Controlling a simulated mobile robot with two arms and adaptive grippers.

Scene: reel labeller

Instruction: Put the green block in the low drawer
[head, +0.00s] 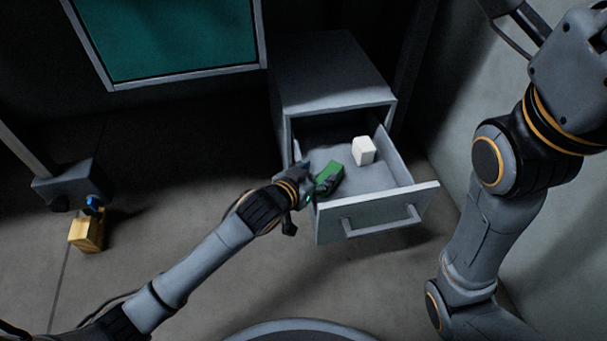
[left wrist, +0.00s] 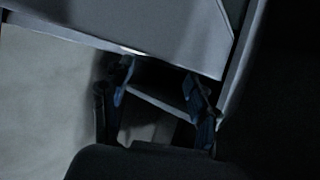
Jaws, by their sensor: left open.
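The green block (head: 329,171) shows in the head view inside the outline of the open low drawer (head: 388,206), near its left side. Part of it is hidden by my left gripper (head: 320,184), which reaches over the drawer's left wall. Whether the block rests on the drawer floor is hard to tell. In the left wrist view, the left gripper's two fingers (left wrist: 160,92) are spread apart, with no green between them. The drawer's pale panels show around them. My right arm stands at the right of the head view; its gripper is out of sight.
A white block (head: 363,151) stands in the drawer towards the back right. The grey cabinet (head: 330,75) is behind the drawer. A teal panel (head: 170,35) hangs above. The floor between is clear.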

